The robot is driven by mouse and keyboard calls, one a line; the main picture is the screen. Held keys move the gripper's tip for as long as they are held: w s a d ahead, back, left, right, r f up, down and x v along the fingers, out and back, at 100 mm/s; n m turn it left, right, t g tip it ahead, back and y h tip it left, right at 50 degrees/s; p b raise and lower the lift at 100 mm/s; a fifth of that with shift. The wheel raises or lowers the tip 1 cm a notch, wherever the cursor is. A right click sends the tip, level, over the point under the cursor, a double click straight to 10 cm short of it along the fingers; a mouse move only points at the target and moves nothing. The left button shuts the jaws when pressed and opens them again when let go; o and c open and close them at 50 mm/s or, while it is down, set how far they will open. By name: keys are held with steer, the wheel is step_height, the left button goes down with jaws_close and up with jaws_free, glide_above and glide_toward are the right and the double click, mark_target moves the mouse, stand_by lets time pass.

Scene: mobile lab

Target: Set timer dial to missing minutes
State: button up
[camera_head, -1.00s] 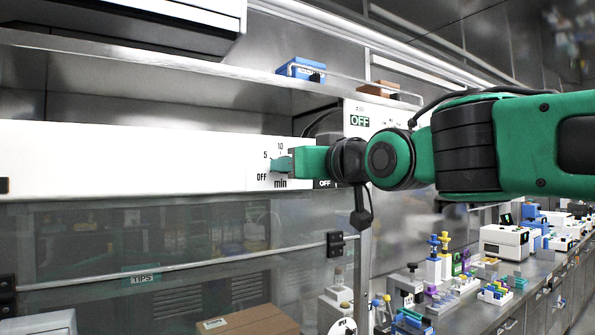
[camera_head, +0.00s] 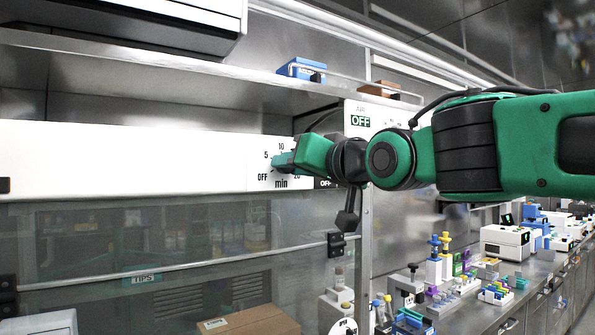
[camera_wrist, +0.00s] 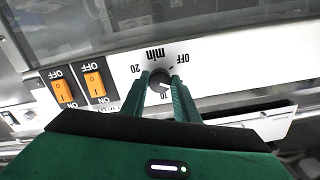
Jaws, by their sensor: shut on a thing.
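The timer dial (camera_wrist: 157,84) is a dark round knob on a white panel, marked OFF, 10, 20 and "min" in the wrist view, where the scale appears upside down. My gripper (camera_wrist: 160,80) has its two green fingers on either side of the dial and is shut on it. In the head view, my gripper (camera_head: 284,162) reaches the panel from the right and hides the knob. There the marks OFF, 5, 10, 20 and "min" show around it. A pale line on the knob shows in the wrist view, pointing near the 10.
Two orange switches marked OFF, one (camera_wrist: 63,91) and another (camera_wrist: 95,84), sit beside the dial. Below the white panel (camera_head: 120,160) is a glass front with a rail (camera_head: 200,264). A shelf above holds a blue box (camera_head: 300,69). A bench with lab items runs along the right.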

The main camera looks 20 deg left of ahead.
steer(key=shift+w+d+r, duration=0.15)
steer(key=shift+r, duration=0.1)
steer(key=o, duration=1.1)
steer(key=shift+c, duration=0.2)
steer(key=shift+f, duration=0.15)
steer(key=v, duration=1)
steer(key=shift+s+d, duration=0.25)
